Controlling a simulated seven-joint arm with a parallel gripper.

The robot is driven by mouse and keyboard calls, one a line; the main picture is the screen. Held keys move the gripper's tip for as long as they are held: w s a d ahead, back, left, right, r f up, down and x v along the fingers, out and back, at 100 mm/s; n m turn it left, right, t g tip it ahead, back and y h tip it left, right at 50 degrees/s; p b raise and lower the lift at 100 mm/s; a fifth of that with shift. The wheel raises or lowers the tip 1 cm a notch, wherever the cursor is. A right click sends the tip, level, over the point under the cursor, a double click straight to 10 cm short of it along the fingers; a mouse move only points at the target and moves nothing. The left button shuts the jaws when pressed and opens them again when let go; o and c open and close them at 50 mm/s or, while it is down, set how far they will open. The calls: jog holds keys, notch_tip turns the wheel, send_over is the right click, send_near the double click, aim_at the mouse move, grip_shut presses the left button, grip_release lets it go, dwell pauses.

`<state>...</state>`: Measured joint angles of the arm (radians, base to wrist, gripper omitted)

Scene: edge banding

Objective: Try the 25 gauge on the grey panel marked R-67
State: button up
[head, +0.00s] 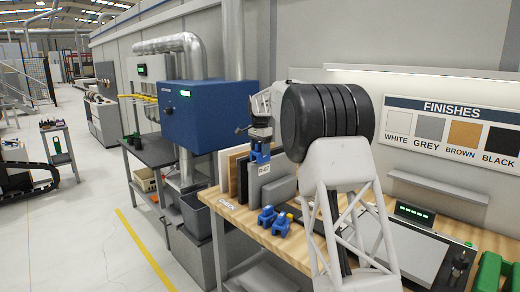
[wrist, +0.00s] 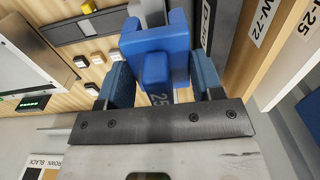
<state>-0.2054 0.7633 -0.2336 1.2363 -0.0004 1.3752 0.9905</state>
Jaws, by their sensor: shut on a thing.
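My gripper (head: 259,138) is shut on a blue gauge (head: 259,156) above the row of upright panels. In the wrist view the gauge (wrist: 155,48) sits between the two fingers (wrist: 160,88), and a "25" shows on it. The grey panel (head: 256,186) stands upright at the near end of the row, with a white tag (head: 263,169) that seems to read R-67 just below the gauge. In the wrist view a grey edge (wrist: 150,12) shows at the gauge's far end. The gauge is at the panel's top edge; I cannot tell how far it is down over it.
Black (head: 242,180), brown (head: 232,172) and white panels stand beside the grey one. Two other blue gauges (head: 267,215) (head: 283,224) lie on the wooden bench near its front edge. A grey block (head: 279,190) lies to the right. A finishes sign (head: 450,125) hangs behind.

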jog(key=shift+f, duration=0.7)
dwell(1.1)
jog(key=o, duration=1.1)
jog(key=shift+c, duration=0.2)
jog(key=shift+r, duration=0.2)
jog(key=shift+r, duration=3.8)
